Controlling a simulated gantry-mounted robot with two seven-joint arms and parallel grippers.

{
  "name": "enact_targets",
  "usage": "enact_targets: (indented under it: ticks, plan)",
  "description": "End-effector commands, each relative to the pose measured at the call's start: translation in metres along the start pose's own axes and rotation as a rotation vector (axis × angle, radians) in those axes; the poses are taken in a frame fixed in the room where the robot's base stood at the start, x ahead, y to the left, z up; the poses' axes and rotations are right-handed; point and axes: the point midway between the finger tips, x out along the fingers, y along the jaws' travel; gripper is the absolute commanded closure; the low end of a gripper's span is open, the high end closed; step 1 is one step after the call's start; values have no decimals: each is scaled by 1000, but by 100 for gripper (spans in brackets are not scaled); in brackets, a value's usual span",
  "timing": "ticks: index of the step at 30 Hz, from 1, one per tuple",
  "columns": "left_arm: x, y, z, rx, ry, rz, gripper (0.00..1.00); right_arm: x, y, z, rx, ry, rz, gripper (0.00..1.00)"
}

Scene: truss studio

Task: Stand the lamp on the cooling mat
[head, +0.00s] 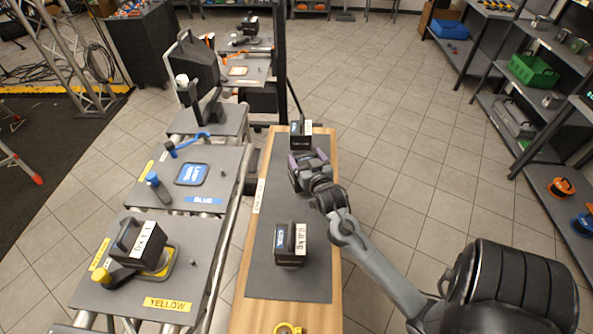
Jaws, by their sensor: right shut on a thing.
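My right gripper (308,160) reaches in from the lower right over the dark mat on the wooden bench. Its purple-padded fingers are shut on a dark boxy lamp (312,176), which the gripper and wrist largely cover. I cannot tell whether that lamp is lifted. A similar black lamp with a white label (300,137) stands just beyond the gripper, and another (287,248) stands nearer on the bench. The blue-bordered square cooling mat (191,174) lies bare on the BLUE station, left of the bench. My left gripper is out of view.
On the YELLOW station a lamp (142,245) stands on a yellow-edged mat. A tall dark lamp-like unit (195,70) stands on the station behind. Shelves (535,120) line the right, with clear tiled floor between.

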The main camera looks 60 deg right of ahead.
Motion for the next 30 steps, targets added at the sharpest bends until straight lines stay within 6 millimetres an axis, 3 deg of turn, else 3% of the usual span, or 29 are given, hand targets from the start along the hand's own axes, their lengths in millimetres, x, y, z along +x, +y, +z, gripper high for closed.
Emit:
enact_targets:
  ticks: [9,16,24,30]
  plan:
    - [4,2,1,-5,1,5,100,25,-22,12,0,6,0,98]
    - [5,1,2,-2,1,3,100,27,-24,20,0,5,0,98]
    - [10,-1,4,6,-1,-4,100,31,-24,50,0,4,-1,98]
    - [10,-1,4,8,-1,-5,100,32,-24,53,1,6,-1,98]
